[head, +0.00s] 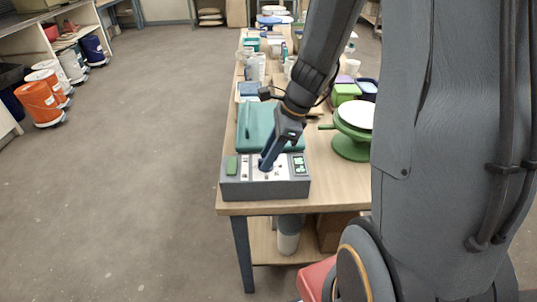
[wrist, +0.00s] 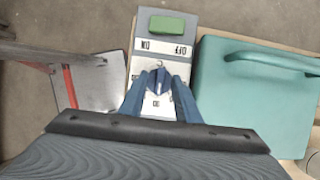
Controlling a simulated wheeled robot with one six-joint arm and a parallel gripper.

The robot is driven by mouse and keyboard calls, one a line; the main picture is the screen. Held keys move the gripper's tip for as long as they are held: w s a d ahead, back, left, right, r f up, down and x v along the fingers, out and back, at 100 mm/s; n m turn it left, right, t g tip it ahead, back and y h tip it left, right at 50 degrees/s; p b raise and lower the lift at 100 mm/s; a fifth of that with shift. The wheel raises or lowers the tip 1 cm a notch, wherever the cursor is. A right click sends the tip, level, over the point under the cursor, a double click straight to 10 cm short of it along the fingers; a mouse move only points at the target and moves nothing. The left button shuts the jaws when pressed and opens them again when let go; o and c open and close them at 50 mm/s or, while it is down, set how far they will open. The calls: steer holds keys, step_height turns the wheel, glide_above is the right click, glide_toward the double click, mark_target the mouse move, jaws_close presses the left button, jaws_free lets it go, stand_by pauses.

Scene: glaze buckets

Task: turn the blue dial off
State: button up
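The grey control box (head: 265,190) stands at the near end of the long table, with a white panel on top. My gripper (head: 266,163) points down onto that panel, its fingertips at the middle of the box. In the wrist view, the two blue-grey fingers of my gripper (wrist: 160,85) reach down around the blue dial (wrist: 157,82), one on each side. The fingers hide much of the dial, and whether they press on it is unclear. The printed words ON and OFF lie just beyond the fingertips. The dial's pointing direction is hard to read.
A green button (head: 231,166) and a small lit display (head: 299,164) sit at the box's two ends. A teal lidded case (head: 258,125) is close behind the box. A green turntable (head: 352,140) stands to the right. The floor to the left is open.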

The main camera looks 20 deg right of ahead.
jaws_close()
steer(key=shift+n, duration=0.4)
steer(key=n+g+p, duration=0.1)
steer(key=n+p, duration=0.1)
steer(key=shift+w+r+n, duration=0.1)
steer(key=shift+w+n, duration=0.05)
steer(key=shift+n, duration=0.25)
steer(key=n+g+p, duration=0.1)
steer(key=n, duration=0.2)
steer(key=shift+w+n+g+p, duration=0.15)
steer(key=shift+n+g+p, duration=0.15)
steer(key=shift+g+p, duration=0.1)
steer(key=n+g, duration=0.1)
steer(key=n, duration=0.1)
steer(key=n+h+p, duration=0.1)
steer(key=n, duration=0.2)
steer(key=shift+w+a+n+g, duration=0.15)
steer(key=shift+n+g, duration=0.15)
steer(key=shift+g, duration=0.1)
steer(key=n+h, duration=0.1)
steer(key=n, duration=0.1)
steer(key=n+g+p, duration=0.1)
steer(key=n, duration=0.2)
steer(key=shift+w+a+h, duration=0.1)
steer(key=shift+h, duration=0.3)
